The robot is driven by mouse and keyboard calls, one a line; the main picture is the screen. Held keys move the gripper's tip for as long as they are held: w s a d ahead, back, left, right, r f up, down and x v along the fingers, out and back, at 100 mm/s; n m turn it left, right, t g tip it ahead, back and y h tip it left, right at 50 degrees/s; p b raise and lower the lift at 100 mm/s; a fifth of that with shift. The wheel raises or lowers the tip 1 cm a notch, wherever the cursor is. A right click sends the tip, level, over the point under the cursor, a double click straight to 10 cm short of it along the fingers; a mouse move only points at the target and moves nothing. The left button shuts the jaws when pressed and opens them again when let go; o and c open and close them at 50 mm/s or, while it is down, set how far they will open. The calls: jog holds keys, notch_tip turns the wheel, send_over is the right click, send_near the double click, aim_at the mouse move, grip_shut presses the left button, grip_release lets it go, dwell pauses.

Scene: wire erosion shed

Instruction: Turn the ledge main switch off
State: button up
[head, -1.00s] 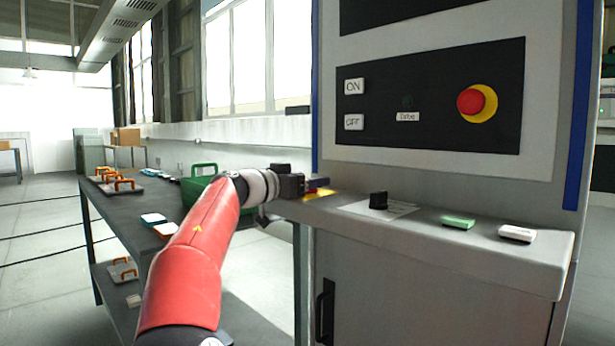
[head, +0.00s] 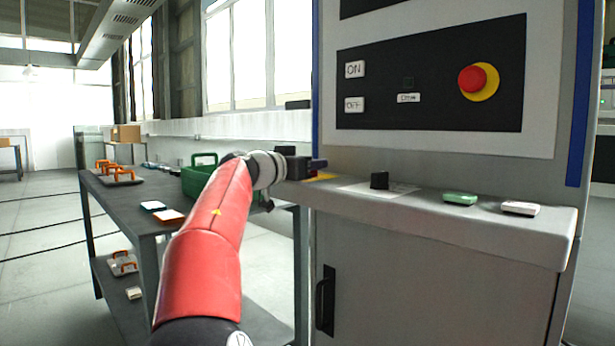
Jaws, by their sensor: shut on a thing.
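The ledge main switch sits at the left end of the grey ledge (head: 450,225). Only part of its yellow base plate (head: 321,177) shows; its handle is hidden by my gripper. My gripper (head: 318,163) is at the switch, just above the yellow plate, with its jaws shut on the switch handle. The handle's angle cannot be made out. My red arm reaches in from the bottom.
A black knob (head: 379,180) on a pale plate, a green block (head: 460,199) and a white block (head: 520,208) are along the ledge. An emergency stop (head: 473,80) and ON/OFF buttons are on the panel above. A dark bench (head: 110,192) with a green crate (head: 196,184) stands left.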

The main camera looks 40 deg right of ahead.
jog(key=shift+s+d+f+n+t+y+b, duration=0.1)
jog(key=shift+f+n+t+y+b, duration=0.1)
jog(key=shift+n+t+b, duration=0.3)
jog(key=shift+s+f+n+t+y+b, duration=0.1)
jog(key=shift+f+n+t+y+b, duration=0.15)
jog(key=shift+t+b, duration=0.4)
jog(key=shift+w+r+n+t+y, duration=0.2)
jog(key=shift+r+n+t+y, duration=0.2)
jog(key=shift+n+t, duration=0.45)
jog(key=shift+o, duration=0.2)
jog(key=o, duration=1)
jog(key=shift+c, duration=0.2)
jog(key=shift+a+b, duration=0.2)
jog(key=shift+b, duration=0.15)
jog(key=shift+s+a+f+b, duration=0.1)
jog(key=shift+s+a+b, duration=0.05)
jog(key=shift+a+b, duration=0.15)
jog(key=b+v, duration=0.3)
jog(key=v, duration=0.3)
jog(key=shift+f+b, duration=0.1)
jog(key=shift+b, duration=0.25)
jog(key=shift+s+a, duration=0.3)
jog(key=shift+a, duration=0.1)
